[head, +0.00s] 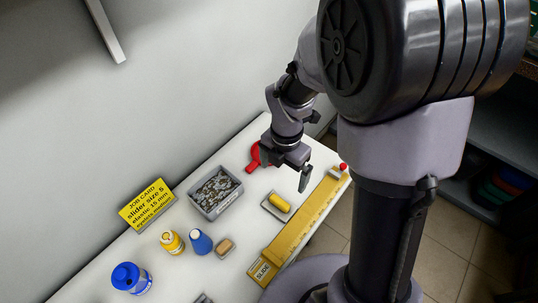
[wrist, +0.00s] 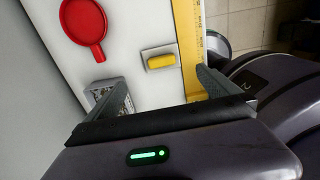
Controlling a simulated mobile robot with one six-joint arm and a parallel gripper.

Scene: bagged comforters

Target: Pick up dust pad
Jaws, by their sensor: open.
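No object is labelled as the dust pad, and I cannot tell for certain which one it is. A yellow rounded block (head: 280,202) lies on a small pale plate (head: 268,209) beside the long yellow ruler. It also shows in the wrist view (wrist: 160,62), ahead of my fingers. A small tan block (head: 225,246) lies on the table next to the blue bottle; the wrist view does not show it. My gripper (head: 285,171) is open and empty above the table. In the wrist view my gripper (wrist: 166,88) has its fingers wide apart, with bare table between them.
A red round dish with a handle (wrist: 84,22) lies left of the yellow block. A grey bin (head: 215,194) holds small metal parts. The yellow ruler (head: 300,225) runs along the table's front edge. Bottles (head: 201,243) and a yellow job card (head: 147,204) stand lower left.

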